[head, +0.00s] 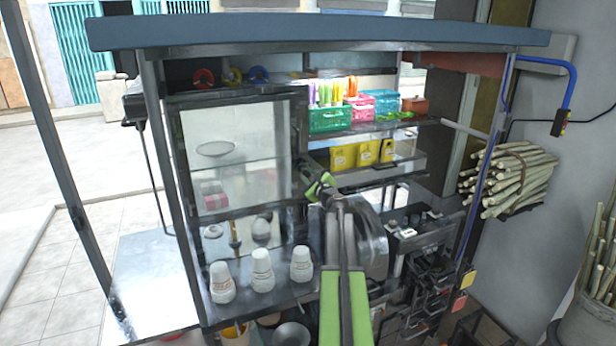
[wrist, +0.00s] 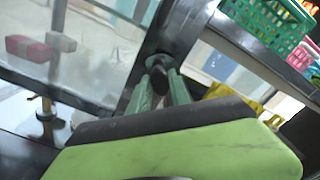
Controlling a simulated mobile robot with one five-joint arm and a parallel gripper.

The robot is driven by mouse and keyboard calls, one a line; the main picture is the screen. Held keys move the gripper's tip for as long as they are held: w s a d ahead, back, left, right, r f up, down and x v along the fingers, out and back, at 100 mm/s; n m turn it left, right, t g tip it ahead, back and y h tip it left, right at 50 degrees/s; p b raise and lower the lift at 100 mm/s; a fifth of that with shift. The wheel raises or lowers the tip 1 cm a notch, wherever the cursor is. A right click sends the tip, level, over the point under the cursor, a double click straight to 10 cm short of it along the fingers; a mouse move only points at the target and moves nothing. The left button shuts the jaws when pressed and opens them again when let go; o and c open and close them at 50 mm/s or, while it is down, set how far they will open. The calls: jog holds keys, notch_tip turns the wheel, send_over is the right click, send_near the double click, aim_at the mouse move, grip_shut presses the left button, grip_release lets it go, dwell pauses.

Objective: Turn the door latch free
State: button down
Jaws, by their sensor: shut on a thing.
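The glass cabinet door (head: 245,134) with its dark frame stands on the left half of the stall and looks closed. It also fills the left of the wrist view (wrist: 100,50). My gripper (head: 308,170) is at the right edge of that frame, about mid-height. In the wrist view its two green fingers (wrist: 160,80) are shut on the dark door latch (wrist: 160,76), a small rounded piece at the frame. The fingers hide the latch's sides, and its turn angle is hard to tell. In the head view the gripper mostly covers the latch.
Shelves right of the door hold green (head: 329,119) and pink baskets and yellow packets (head: 343,157). Stacked white cups (head: 262,270) stand on the counter below the door. The press machinery (head: 430,235) and a sugarcane bundle (head: 515,180) are to the right.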

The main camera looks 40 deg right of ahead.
jog(key=m, duration=0.4)
jog(key=shift+m, duration=1.9)
jog(key=c, duration=1.2)
grip_release()
jog(key=v, duration=1.7)
jog(key=shift+s, duration=0.25)
